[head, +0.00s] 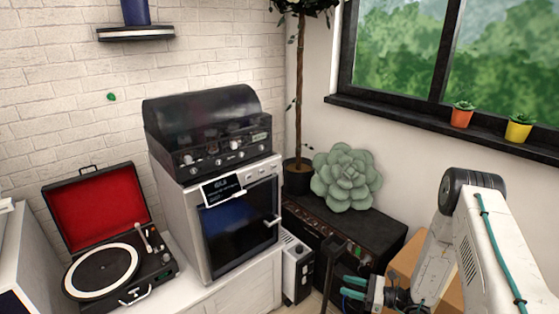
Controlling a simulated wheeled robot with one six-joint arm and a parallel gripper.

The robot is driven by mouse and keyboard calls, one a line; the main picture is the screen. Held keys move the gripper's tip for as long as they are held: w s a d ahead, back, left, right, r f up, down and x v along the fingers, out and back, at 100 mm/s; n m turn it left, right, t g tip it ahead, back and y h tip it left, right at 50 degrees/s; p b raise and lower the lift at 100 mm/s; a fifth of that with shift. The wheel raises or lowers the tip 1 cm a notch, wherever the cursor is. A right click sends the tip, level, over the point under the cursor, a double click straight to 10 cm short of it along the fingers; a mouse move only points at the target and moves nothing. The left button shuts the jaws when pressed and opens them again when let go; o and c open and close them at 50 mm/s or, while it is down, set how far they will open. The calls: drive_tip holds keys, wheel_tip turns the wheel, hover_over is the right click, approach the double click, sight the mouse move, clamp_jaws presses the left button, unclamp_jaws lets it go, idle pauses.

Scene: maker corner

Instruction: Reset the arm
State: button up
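My white arm with a teal cable stands at the right of the head view, bent at a dark round joint. The forearm reaches down, and my gripper (346,285) points left at the bottom of the view. Its two teal-tipped fingers are apart, with nothing seen between them. It hangs in front of a dark amplifier-like box (345,228) and appears apart from it. The lower part of the arm is cut off by the frame edge.
A cabinet (237,296) carries an open red-lined record player (105,255) and an oven-like appliance (240,225) with a dark-lidded machine (208,130) on top. A green succulent cushion (346,178) sits on the dark box. A cardboard box (405,258) is behind my arm.

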drive_tip(key=s+r+n+g+h, duration=0.2)
drive_tip(key=s+r+n+h, duration=0.3)
drive_tip(key=r, duration=1)
drive_tip(key=s+a+r+n+g+h, duration=0.1)
drive_tip(key=s+r+n+h, duration=0.4)
drive_tip(key=s+r+n, duration=0.5)
drive_tip(key=s+a+r+n+g+h, duration=0.1)
drive_tip(key=s+r+n+g+h, duration=0.2)
drive_tip(key=s+r, duration=1.3)
wheel_tip(320, 180, up, 5)
drive_tip(key=n+h, duration=0.2)
drive_tip(key=n, duration=0.3)
drive_tip(key=shift+s+r+n+g+h, duration=0.15)
drive_tip(key=shift+s+n+g+h, duration=0.15)
drive_tip(key=shift+s, duration=0.1)
